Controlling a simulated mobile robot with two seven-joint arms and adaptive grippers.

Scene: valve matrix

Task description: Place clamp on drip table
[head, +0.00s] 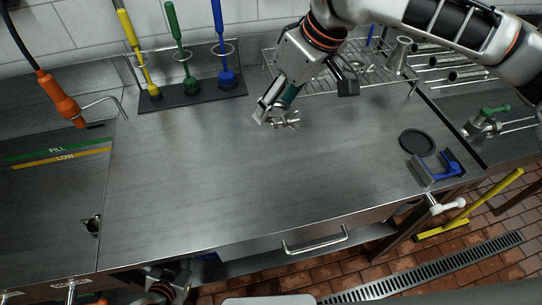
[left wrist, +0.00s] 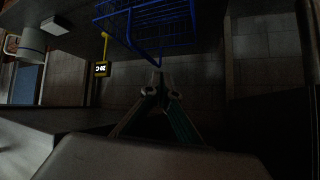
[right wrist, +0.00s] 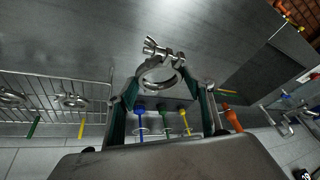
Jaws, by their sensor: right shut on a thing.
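My right gripper (head: 272,112) is over the back middle of the steel table (head: 230,170). It is shut on a silver ring clamp with a wing nut (head: 286,119). In the right wrist view the clamp (right wrist: 158,76) sits between the fingertips (right wrist: 160,88), with its wing nut pointing away from the palm. I cannot tell whether the clamp touches the tabletop. My left gripper (left wrist: 160,85) is low, in a dark area, with its fingers together and nothing seen between them.
Yellow, green and blue brushes (head: 184,70) stand in a holder at the back. A wire rack (head: 320,75) is behind the right gripper. A black disc (head: 416,142) and a blue-and-grey holder (head: 437,167) are at the right. The table's middle and front are clear.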

